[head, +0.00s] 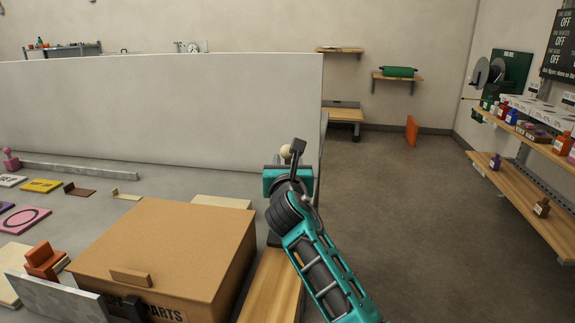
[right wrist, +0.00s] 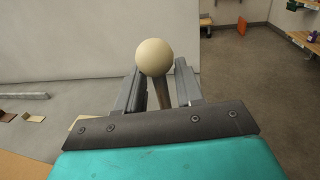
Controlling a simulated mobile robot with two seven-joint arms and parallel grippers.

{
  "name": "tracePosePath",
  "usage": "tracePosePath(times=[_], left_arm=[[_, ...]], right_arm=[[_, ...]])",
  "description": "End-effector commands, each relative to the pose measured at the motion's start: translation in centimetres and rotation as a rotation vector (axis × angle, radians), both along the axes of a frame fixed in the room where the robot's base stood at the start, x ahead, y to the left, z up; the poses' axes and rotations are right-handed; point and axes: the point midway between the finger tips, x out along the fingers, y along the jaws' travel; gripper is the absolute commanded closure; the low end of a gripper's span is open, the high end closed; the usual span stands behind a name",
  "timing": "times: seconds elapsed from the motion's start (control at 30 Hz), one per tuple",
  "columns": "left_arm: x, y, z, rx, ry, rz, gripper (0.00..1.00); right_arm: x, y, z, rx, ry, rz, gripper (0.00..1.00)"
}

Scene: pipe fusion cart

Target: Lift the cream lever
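The cream lever has a round cream knob (right wrist: 154,57) on a dark grey rod (right wrist: 163,92) in the right wrist view. In the head view the cream knob (head: 286,151) shows just beyond my right gripper (head: 290,160). In the right wrist view my right gripper (right wrist: 160,85) is open, with one finger on each side of the rod and a gap on both sides. The knob stands above and between the fingertips. The lever's lower end is hidden by my gripper.
A cardboard parts box (head: 170,245) stands left of my right arm, beside a wooden board (head: 270,290). A pale partition wall (head: 160,110) stands behind. Shelves with bottles (head: 540,200) are on the right. The floor (head: 420,220) between is clear.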

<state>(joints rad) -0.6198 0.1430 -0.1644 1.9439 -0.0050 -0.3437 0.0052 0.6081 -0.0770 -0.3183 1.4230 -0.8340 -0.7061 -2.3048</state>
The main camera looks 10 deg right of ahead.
Motion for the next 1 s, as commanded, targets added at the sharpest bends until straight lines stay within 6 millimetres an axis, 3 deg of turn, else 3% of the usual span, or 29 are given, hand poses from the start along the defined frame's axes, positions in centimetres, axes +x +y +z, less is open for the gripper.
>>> tracePosePath(times=[0.17, 0.57, 1.0], left_arm=[[0.01, -0.06, 0.07, -0.001, -0.001, -0.001, 0.11], [-0.12, -0.1, 0.03, -0.002, -0.001, -0.001, 0.11], [-0.2, -0.08, 0.14, -0.002, 0.0, -0.001, 0.11]], right_arm=[[-0.01, 0.0, 0.02, 0.001, 0.0, 0.0, 0.64], [-0.03, 0.02, 0.07, 0.0, -0.001, 0.0, 1.0], [0.04, -0.01, 0.24, -0.001, -0.004, 0.001, 1.0]])
